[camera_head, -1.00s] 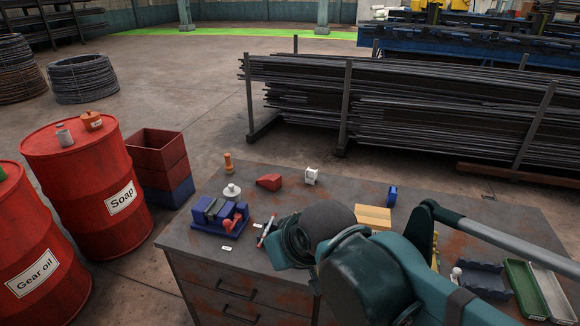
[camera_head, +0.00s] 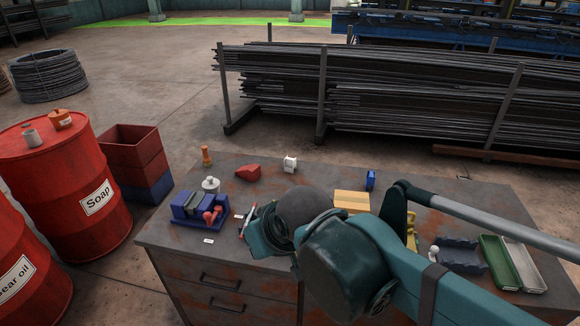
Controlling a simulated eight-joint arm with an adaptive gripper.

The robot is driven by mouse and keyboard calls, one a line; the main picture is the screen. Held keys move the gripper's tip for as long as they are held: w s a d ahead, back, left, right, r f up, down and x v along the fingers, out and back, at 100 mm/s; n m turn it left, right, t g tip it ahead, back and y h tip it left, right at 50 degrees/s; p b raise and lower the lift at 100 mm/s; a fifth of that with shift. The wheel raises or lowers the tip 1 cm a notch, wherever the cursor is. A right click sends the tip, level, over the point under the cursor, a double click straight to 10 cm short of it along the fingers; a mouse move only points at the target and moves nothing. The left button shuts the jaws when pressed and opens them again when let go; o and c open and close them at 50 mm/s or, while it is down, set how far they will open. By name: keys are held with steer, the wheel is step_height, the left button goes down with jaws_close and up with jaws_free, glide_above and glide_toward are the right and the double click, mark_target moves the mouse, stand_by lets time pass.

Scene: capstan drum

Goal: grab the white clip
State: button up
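A small white block-like thing, which looks like the white clip (camera_head: 290,164), stands near the far edge of the grey, rust-stained workbench (camera_head: 330,167). It is apart from its neighbours. My teal and dark arm reaches in from the lower right, and its rounded wrist lies nearer to the camera than the clip. My gripper's fingers are hidden behind the wrist, so nothing shows of their opening or of anything between them.
Left of the clip are a red wedge-shaped thing (camera_head: 248,172) and an orange piece (camera_head: 207,156). A blue clip-like thing (camera_head: 370,180) and a tan block (camera_head: 352,201) are to its right. A blue fixture (camera_head: 199,209) sits at the bench's left. Green (camera_head: 497,262) and grey trays lie right.

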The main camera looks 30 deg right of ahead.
steer(key=o, duration=1)
steer(key=shift+c, duration=0.2)
steer(key=w+d+r+m+g+h+p, duration=0.1)
steer(key=w+d+r+m+p, duration=0.1)
steer(key=w+d, duration=0.5)
steer(key=w+d+r+m+p, duration=0.2)
steer(key=w+d, duration=0.1)
steer(key=w, duration=0.8)
steer(key=w+d+r+m+g+h+p, duration=0.1)
steer(key=w+d+r+m, duration=0.1)
steer(key=w+d, duration=0.5)
steer(key=w+d+f+m+g+h+p, duration=0.1)
steer(key=w+d+f+m+p, duration=0.4)
steer(key=w+d+f, duration=1.3)
steer(key=w+d+g, duration=0.1)
steer(key=w+d, duration=0.1)
steer(key=d, duration=0.1)
steer(key=shift+w+d+g+h, duration=0.15)
steer(key=shift+w+g+h, duration=0.15)
steer(key=shift+h, duration=0.1)
